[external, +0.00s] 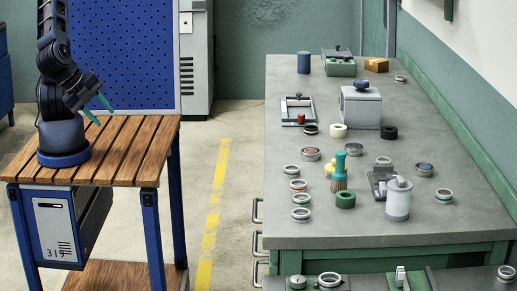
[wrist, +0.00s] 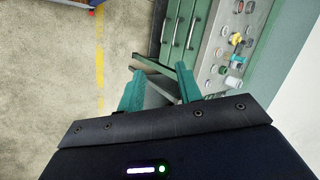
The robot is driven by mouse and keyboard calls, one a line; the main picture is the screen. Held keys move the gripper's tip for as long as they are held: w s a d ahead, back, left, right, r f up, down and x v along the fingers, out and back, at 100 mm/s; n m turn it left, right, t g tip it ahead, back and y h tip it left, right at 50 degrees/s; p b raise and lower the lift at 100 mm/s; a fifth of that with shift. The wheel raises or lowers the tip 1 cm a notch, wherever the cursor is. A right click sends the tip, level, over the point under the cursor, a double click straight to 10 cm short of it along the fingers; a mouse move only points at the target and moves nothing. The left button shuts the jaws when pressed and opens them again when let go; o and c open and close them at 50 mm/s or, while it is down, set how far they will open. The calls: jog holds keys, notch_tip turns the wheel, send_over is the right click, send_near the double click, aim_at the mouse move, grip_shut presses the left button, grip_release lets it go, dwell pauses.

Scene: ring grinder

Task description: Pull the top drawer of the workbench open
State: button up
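The workbench (external: 400,235) has a grey top and green body and stands at the right in the external view. Metal drawer handles (external: 257,211) stick out from its left side; the drawer fronts are hidden there. In the wrist view, green drawer fronts (wrist: 181,38) with long metal handles (wrist: 192,32) show at top centre, and no drawer visibly stands out. My gripper (external: 103,114) is above the wooden cart, well left of the workbench and apart from the handles. Its teal fingers (wrist: 160,90) are spread, with nothing between them.
My arm stands on a slatted wooden cart (external: 125,150) with blue legs. A floor strip with a yellow line (external: 213,205) lies between cart and workbench. Rings, jars and small fixtures (external: 360,107) crowd the bench top. A blue pegboard (external: 120,50) stands behind the cart.

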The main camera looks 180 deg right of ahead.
jog(key=a+f+g+y, duration=0.3)
jog(key=a+f, duration=0.5)
jog(key=a, duration=0.4)
jog(key=m+y, duration=0.2)
jog(key=y, duration=0.3)
send_near(255, 208)
jog(key=x, duration=1)
jog(key=shift+w+f, duration=0.1)
jog(key=shift+f, duration=0.25)
jog(key=shift+c, duration=0.4)
grip_shut()
